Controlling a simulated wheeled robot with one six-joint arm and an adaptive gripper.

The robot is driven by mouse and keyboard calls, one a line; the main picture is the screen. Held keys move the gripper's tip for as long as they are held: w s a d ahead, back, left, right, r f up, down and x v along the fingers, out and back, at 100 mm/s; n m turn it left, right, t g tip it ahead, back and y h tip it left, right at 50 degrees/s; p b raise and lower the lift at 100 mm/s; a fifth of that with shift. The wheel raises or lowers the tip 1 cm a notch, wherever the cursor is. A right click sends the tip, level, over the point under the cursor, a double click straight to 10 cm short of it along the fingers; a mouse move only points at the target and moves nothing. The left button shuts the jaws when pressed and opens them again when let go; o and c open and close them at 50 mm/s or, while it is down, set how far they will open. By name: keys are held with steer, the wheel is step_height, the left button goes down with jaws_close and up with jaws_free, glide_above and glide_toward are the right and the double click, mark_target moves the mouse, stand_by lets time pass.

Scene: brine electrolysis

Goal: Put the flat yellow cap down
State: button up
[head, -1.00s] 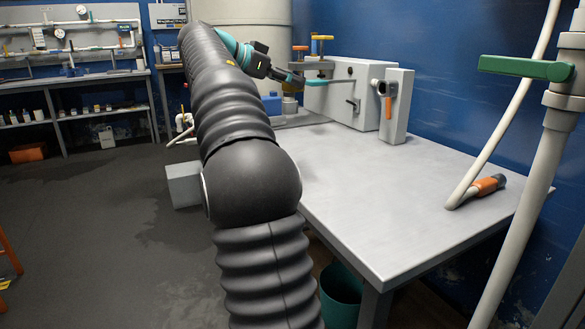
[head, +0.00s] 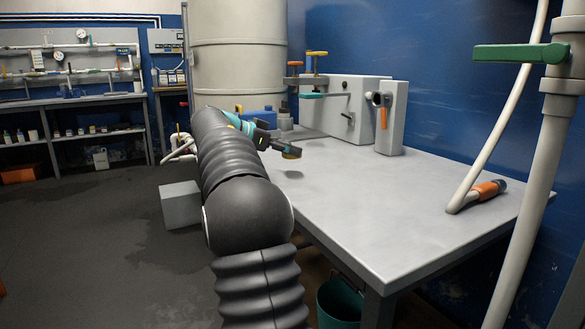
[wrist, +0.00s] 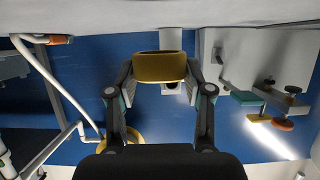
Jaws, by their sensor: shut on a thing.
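The flat yellow cap (head: 291,154) is in my gripper (head: 287,146), above the left part of the grey table (head: 400,200). A soft shadow lies on the tabletop a little below it, so it appears apart from the surface. In the wrist view the cap (wrist: 160,67) sits between the two fingertips of my gripper (wrist: 160,80), which are shut on its sides. The tabletop (wrist: 200,14) runs along the top edge of that view. The cap's far side is hidden.
A grey box unit (head: 345,108) with a teal lever and yellow and orange knobs stands at the table's back. A grey block (head: 391,118) with an orange handle stands beside it. A white hose (head: 490,140) with an orange end rests at the right. The middle tabletop is clear.

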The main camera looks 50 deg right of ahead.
mark_target(292, 174)
steer(key=shift+s+d+f, duration=0.15)
steer(key=shift+d+f, duration=0.5)
steer(key=shift+d, duration=0.15)
steer(key=shift+f+b, duration=0.45)
steer(key=shift+f, duration=1.35)
steer(key=shift+f, duration=0.15)
steer(key=o, duration=0.9)
steer(key=shift+r, duration=0.25)
steer(key=p+v, duration=0.1)
steer(key=v, duration=1.1)
